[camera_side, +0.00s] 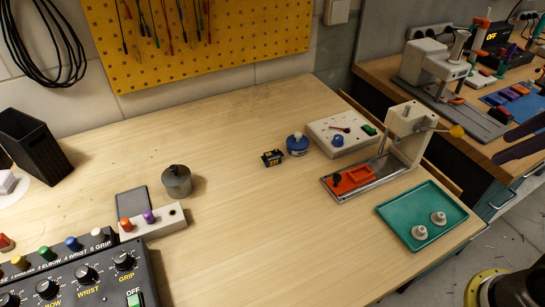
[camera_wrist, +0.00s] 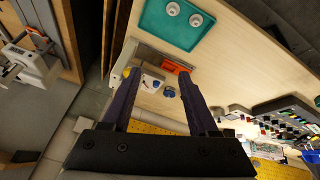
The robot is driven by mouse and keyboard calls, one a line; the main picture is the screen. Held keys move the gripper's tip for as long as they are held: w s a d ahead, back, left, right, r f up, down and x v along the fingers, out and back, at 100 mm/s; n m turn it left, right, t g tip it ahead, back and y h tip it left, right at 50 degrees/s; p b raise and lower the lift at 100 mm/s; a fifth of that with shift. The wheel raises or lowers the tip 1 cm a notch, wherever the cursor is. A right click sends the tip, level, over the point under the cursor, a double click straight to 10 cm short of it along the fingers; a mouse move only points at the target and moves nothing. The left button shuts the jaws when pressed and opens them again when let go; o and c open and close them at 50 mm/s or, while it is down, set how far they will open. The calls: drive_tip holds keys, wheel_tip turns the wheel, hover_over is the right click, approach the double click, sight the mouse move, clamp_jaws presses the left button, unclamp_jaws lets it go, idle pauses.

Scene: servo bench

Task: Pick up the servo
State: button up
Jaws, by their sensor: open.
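The servo (camera_side: 272,158) is a small dark box with yellow lettering, lying on the wooden bench near its middle in the side view. It stands apart, just left of a round blue item. I cannot make it out in the wrist view, where my right finger covers part of the bench. My gripper (camera_wrist: 158,71) has two dark purple fingers, spread wide with nothing held between them. In the side view, my gripper (camera_side: 500,147) shows at the right edge, far to the right of the servo and beyond the bench fixture.
Right of the servo are the round blue item (camera_side: 297,145), a pale block (camera_side: 341,128) and a press-like fixture (camera_side: 408,130) with an orange part. A green tray (camera_side: 400,208) lies front right. A metal cylinder (camera_side: 177,181) and control box (camera_side: 80,280) stand left. Bench before the servo is clear.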

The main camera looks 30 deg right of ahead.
drive_tip(key=w+a+r+n, duration=0.2)
drive_tip(key=w+r+n, duration=0.2)
drive_tip(key=w+r, duration=0.35)
drive_tip(key=w+a+r+n+g, duration=0.1)
drive_tip(key=w+a+r+n, duration=0.1)
drive_tip(key=w, duration=0.3)
drive_tip(key=w+a+r+n+g, duration=0.1)
drive_tip(key=w+a+r+n, duration=0.1)
drive_tip(key=w, duration=0.3)
drive_tip(key=n+g, duration=0.3)
drive_tip(key=n, duration=0.2)
hover_over(273, 153)
wheel_tip(273, 153, down, 19)
drive_tip(key=f, duration=0.7)
drive_tip(key=shift+d+f, duration=0.3)
drive_tip(key=shift+f, duration=0.05)
drive_tip(key=shift+a+f, duration=0.2)
drive_tip(key=shift+f, duration=1.15)
drive_tip(key=shift+a+f, duration=0.15)
drive_tip(key=shift+f, duration=1.15)
